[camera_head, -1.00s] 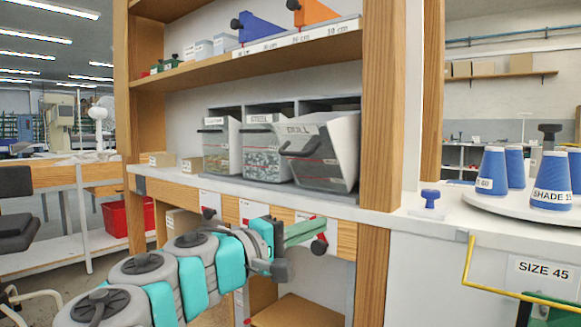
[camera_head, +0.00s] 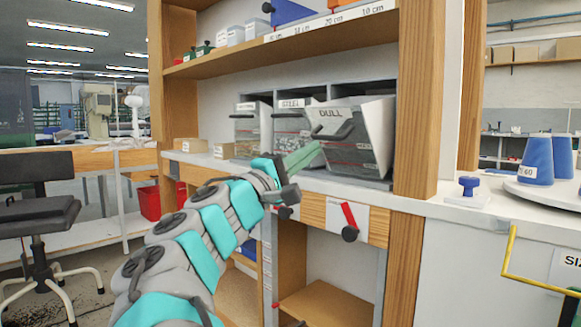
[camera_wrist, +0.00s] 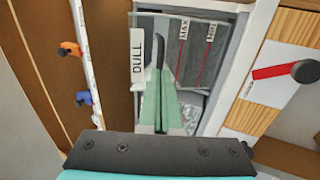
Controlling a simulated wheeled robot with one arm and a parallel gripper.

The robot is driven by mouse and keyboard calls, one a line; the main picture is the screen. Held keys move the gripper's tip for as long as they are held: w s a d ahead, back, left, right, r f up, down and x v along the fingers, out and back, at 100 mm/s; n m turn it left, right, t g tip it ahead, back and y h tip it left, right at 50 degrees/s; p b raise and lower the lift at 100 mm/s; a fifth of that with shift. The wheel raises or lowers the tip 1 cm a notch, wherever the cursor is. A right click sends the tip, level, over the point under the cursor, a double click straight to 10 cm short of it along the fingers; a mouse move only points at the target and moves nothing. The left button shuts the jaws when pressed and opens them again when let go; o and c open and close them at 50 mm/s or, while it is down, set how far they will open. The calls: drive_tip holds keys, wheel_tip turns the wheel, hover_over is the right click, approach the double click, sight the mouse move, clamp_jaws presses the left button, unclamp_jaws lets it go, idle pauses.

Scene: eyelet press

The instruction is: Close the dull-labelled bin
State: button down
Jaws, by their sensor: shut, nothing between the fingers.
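The bin labelled DULL (camera_head: 358,152) is the rightmost of three grey bins on the bench. It is tipped forward, with its top leaning out and a light side panel showing. Its label and dark handle are on the front. The wrist view shows its DULL label (camera_wrist: 138,57) and its clear front with MAX and MIN marks. My gripper (camera_head: 316,148) has green fingers, shut and empty, in front of the bin's lower left front, below the handle. In the wrist view my fingertips (camera_wrist: 160,82) overlap the bin's front beside the label. Contact cannot be told.
The STEEL bin (camera_head: 290,130) and another bin (camera_head: 246,124) stand just left. A wooden post (camera_head: 415,110) rises right of the bins. A shelf (camera_head: 280,48) hangs above. A red-handled knob (camera_head: 349,222) is on the drawer front below.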

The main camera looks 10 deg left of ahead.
sight(332, 110)
drive_tip(key=shift+x, duration=1.45)
drive_tip(key=r+p, duration=0.1)
drive_tip(key=p, duration=0.2)
drive_tip(key=w+d+r+g+y+p, duration=0.1)
drive_tip(key=r+p, duration=0.1)
drive_tip(key=p, duration=0.1)
drive_tip(key=w+r+g+y+p, duration=0.1)
drive_tip(key=r+p, duration=0.1)
drive_tip(key=p, duration=0.1)
drive_tip(key=shift+w+d+p, duration=0.1)
drive_tip(key=shift+d+p, duration=0.25)
drive_tip(key=shift+p, duration=0.05)
drive_tip(key=shift+w+d+r+g+y+p, duration=0.35)
drive_tip(key=shift+w+d+g+p, duration=0.2)
drive_tip(key=shift+p, duration=0.45)
drive_tip(key=shift+w+d+r+p, duration=0.35)
drive_tip(key=shift+w+d+p, duration=0.05)
drive_tip(key=shift+w, duration=0.15)
drive_tip(key=shift+w+d+r+p, duration=0.35)
drive_tip(key=shift+w+p, duration=0.05)
drive_tip(key=shift+w, duration=0.2)
